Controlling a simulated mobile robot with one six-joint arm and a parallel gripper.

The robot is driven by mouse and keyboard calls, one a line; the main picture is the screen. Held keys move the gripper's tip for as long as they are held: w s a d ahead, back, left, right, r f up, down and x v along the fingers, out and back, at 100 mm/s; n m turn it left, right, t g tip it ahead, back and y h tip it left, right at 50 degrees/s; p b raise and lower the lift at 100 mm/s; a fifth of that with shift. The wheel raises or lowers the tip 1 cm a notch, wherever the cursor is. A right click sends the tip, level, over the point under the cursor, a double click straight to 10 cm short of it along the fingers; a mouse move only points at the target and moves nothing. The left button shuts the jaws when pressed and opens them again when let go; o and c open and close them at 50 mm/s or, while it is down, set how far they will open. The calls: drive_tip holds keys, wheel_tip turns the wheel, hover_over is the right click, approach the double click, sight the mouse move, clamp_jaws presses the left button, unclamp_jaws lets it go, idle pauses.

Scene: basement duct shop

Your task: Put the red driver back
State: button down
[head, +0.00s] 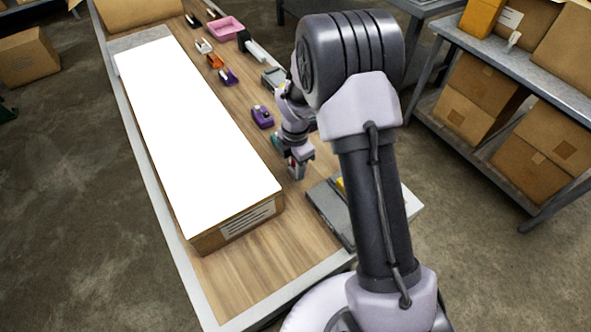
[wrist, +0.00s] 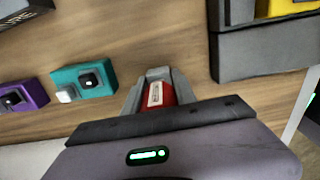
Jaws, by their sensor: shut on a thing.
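My gripper (head: 297,172) is low over the wooden bench, near its right edge, in the head view. In the wrist view my gripper (wrist: 155,82) is shut on a red piece with a white label (wrist: 157,95), which looks like the red driver. Most of its length is hidden by my gripper, and I cannot tell whether it touches the bench. A dark grey tray (wrist: 262,52) with something yellow (wrist: 290,7) in it lies to the right of my gripper. The tray (head: 325,208) is partly behind my arm in the head view.
A teal block (wrist: 83,78) and a purple block (wrist: 22,95) sit left of my gripper. A long box with a blank white top (head: 195,125) fills the bench's left side. Small items and a pink tray (head: 225,28) stand farther back. Bare wood (head: 265,260) lies in front.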

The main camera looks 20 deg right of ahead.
drive_tip(key=c, duration=1.4)
unclamp_jaws()
drive_tip(key=shift+f, duration=0.2)
drive_tip(key=shift+c, duration=0.2)
drive_tip(key=o, duration=0.4)
